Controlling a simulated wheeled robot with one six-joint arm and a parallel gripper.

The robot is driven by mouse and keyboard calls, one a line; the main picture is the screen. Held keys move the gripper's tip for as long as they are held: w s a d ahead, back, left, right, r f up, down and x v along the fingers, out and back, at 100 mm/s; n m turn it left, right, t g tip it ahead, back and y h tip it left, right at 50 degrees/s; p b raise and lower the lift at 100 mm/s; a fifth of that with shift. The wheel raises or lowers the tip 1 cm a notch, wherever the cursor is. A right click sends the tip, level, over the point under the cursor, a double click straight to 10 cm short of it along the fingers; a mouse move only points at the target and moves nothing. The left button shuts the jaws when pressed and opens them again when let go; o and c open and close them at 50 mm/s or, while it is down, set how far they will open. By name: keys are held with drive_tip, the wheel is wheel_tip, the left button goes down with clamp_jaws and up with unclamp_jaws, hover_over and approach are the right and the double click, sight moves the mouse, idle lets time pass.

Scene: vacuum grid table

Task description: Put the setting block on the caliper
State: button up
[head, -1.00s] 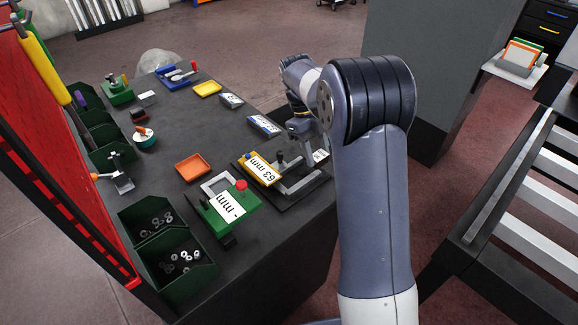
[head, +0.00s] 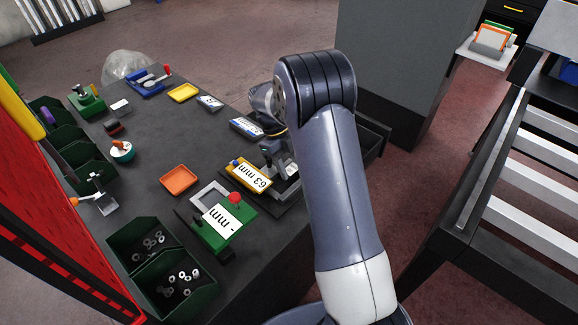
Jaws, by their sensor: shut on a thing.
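The caliper (head: 246,175) lies near the right edge of the dark table, with a yellow body, a white "63 mm" label and a dark base. My gripper (head: 283,164) is low over the caliper's right end, partly hidden behind my own arm. It is shut on a small piece with a pale face, which I take for the setting block (head: 292,170). Most of the block is hidden, and I cannot tell whether it touches the caliper.
A green device (head: 221,226) with a red knob and a "- mm" label stands in front of the caliper. A blue-edged labelled block (head: 245,127) lies behind it. An orange tray (head: 179,179) and green bins (head: 184,284) are to the left. The table's middle is clear.

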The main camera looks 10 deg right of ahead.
drive_tip(key=shift+f, duration=0.6)
drive_tip(key=shift+f, duration=0.2)
drive_tip(key=o, duration=1.2)
drive_tip(key=shift+r, duration=0.1)
drive_tip(key=b+v, duration=0.2)
drive_tip(key=v, duration=1)
drive_tip(key=shift+r, duration=0.15)
